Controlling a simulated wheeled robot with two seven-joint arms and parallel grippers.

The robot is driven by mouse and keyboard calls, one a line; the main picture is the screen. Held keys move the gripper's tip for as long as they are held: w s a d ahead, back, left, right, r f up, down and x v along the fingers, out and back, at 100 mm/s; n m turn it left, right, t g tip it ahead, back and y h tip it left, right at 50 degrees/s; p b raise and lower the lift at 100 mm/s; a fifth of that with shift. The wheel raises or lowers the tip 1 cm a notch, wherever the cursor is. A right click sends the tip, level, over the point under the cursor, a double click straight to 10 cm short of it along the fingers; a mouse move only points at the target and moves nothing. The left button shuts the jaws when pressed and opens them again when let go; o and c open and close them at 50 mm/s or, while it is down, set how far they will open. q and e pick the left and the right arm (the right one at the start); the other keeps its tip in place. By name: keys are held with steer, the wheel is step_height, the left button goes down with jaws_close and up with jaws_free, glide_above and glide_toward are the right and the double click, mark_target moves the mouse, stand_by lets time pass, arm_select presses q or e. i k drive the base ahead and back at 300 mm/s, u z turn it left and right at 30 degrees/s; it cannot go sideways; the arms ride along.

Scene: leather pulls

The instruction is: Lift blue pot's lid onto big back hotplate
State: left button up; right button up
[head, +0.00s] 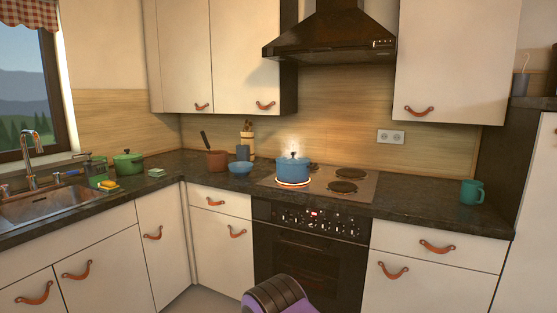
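The blue pot (293,174) stands upright on the front left hotplate, whose rim glows orange under it. The large back right hotplate (350,173) is dark and bare. Another back hotplate (313,167) is partly hidden behind the pot. Neither of my grippers can be seen; only a purple and dark part, probably of my own arm, shows at the bottom middle.
A smaller bare hotplate (343,187) lies front right. A teal mug (472,192) stands far right, with clear counter between. The hood (330,45) hangs above.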

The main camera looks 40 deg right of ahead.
mark_target(291, 161)
steer(key=i, duration=1.35)
steer(key=z, duration=0.7)
steer(key=i, duration=0.75)
steer(key=z, duration=0.75)
